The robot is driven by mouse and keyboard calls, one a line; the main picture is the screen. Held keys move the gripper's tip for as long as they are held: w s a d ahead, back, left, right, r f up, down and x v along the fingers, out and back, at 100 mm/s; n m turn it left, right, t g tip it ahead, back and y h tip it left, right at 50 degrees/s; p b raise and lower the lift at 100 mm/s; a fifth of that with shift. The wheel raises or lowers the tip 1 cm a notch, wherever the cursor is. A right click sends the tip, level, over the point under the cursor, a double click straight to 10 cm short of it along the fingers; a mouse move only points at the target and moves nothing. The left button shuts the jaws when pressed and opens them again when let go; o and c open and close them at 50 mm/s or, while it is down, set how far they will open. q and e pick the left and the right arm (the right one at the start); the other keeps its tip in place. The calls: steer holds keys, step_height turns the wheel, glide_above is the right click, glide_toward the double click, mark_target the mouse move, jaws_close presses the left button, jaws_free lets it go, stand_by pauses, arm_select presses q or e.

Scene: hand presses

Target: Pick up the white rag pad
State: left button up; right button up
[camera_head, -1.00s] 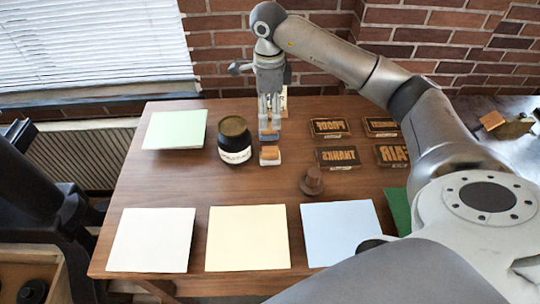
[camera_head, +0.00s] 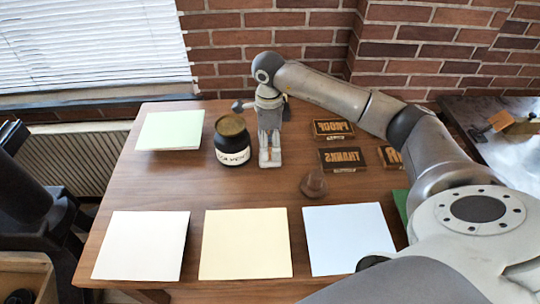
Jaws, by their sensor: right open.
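The white rag pad (camera_head: 270,163) is a small pale piece on the wooden table, right of the black jar. My right gripper (camera_head: 270,154) points down over it, with its fingers open at the pad. The fingers hide most of the pad, and I cannot tell whether they touch it. My left gripper is not in view.
The black jar (camera_head: 232,142) stands close left of the gripper. A dark brown knob-shaped piece (camera_head: 314,184) and several lettered blocks (camera_head: 342,159) are to the right. White (camera_head: 140,245), yellow (camera_head: 245,243) and blue (camera_head: 348,238) sheets lie in front; a green sheet (camera_head: 172,130) lies back left.

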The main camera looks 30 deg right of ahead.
mark_target(270, 150)
step_height(270, 150, down, 5)
steer(key=shift+d+r+p, duration=0.15)
steer(key=shift+r+p, duration=0.05)
steer(key=shift+p, duration=0.7)
steer(key=shift+f, duration=0.2)
steer(key=c, duration=1.1)
